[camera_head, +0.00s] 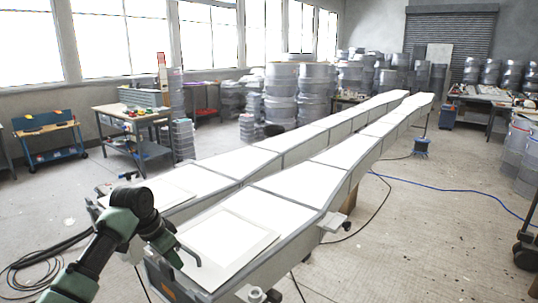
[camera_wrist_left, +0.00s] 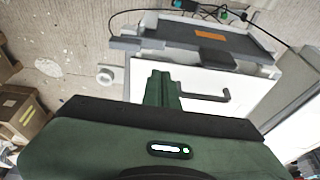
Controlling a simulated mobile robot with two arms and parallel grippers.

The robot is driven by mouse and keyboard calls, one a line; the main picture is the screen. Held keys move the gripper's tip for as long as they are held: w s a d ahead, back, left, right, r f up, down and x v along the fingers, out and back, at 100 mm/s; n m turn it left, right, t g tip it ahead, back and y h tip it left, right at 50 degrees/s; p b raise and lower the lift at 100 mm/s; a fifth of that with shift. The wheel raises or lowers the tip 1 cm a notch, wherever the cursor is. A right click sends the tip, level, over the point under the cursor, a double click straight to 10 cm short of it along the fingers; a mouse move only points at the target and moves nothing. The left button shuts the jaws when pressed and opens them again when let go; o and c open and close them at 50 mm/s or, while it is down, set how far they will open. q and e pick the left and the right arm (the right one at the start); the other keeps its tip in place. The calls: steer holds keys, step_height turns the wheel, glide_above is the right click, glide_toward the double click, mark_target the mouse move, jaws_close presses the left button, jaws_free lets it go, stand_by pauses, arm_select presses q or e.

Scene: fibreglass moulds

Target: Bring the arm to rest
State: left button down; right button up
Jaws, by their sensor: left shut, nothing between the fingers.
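My left arm comes in from the lower left in the head view, green and black. My left gripper (camera_head: 172,255) is at the near end of the long moulds, by their near left corner. In the left wrist view the gripper (camera_wrist_left: 161,88) shows as narrow green fingers closed together, with nothing held. A thin dark hooked piece (camera_wrist_left: 212,96) shows beside the fingers; I cannot tell what it belongs to. My right gripper is not in view.
Two long white moulds (camera_head: 298,187) run from near me to the back. A flat pale panel (camera_head: 228,238) lies on the nearer one. A work table (camera_head: 132,112) stands at left. A blue cable (camera_head: 455,187) crosses the floor at right. Black hoses (camera_head: 40,262) lie at lower left.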

arm_select(q)
steer(key=s+d+f, duration=0.4)
steer(key=s+f, duration=0.4)
steer(key=f, duration=0.1)
steer(key=s+d+f, duration=0.4)
steer(key=s+f, duration=0.4)
steer(key=s+a+n+y, duration=0.25)
steer(key=s+n, duration=0.35)
steer(key=s, duration=1.9)
step_height(320, 180, down, 28)
steer(key=s+b, duration=0.1)
steer(key=b, duration=0.1)
steer(key=s+a+f+g+b, duration=0.2)
steer(key=s+a+f, duration=0.2)
steer(key=s+f, duration=1.3)
step_height(320, 180, down, 2)
steer(key=shift+s+f+m, duration=0.1)
steer(key=shift+s+m, duration=0.15)
steer(key=shift+m, duration=0.05)
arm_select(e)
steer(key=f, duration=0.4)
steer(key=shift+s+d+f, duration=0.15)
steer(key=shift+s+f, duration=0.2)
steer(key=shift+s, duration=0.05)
